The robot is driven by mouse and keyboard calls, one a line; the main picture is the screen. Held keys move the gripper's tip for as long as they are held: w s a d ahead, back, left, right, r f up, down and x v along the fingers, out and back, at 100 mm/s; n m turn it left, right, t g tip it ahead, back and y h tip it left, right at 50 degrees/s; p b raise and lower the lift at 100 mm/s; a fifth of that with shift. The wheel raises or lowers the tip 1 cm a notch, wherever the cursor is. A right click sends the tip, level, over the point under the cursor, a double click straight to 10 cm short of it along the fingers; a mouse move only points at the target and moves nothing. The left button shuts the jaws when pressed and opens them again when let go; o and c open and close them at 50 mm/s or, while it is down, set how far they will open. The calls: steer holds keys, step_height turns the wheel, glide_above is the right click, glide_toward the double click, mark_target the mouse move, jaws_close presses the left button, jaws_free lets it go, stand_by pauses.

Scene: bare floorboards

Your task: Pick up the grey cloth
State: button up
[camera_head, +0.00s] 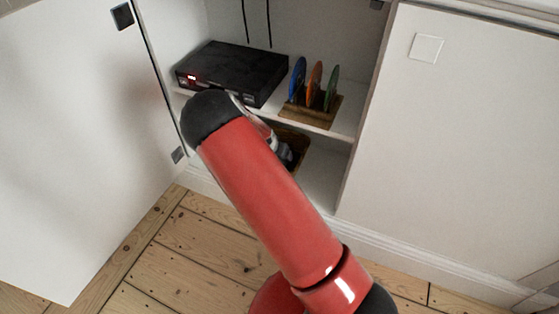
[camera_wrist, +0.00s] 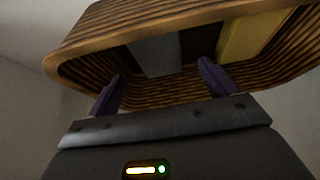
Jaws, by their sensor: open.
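The grey cloth (camera_wrist: 157,56) shows in the wrist view as a dark grey folded piece inside a brown ribbed basket (camera_wrist: 70,62). My gripper (camera_wrist: 160,76) is open, with its two dark purple fingers apart at the basket's opening. The grey cloth lies beyond and between the fingers, and I see no contact with it. In the head view the basket (camera_head: 298,138) stands on the lower shelf, mostly hidden behind my red arm. The cloth and fingers cannot be made out there.
A yellow cloth (camera_wrist: 252,38) lies in the basket, right of the grey one. On the shelf above are a black box (camera_head: 235,70) with a red display and a wooden rack (camera_head: 312,113) holding coloured discs. The open cabinet door (camera_head: 75,140) stands at left.

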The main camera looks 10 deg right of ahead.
steer(key=x, duration=0.4)
steer(key=shift+w+d+f+b, duration=0.1)
steer(key=shift+w+f+b, duration=0.05)
steer(key=shift+f+b, duration=0.25)
steer(key=shift+f, duration=0.2)
stand_by(0.3)
steer(key=c, duration=1.1)
steer(key=shift+o, duration=0.2)
steer(key=shift+r, duration=0.1)
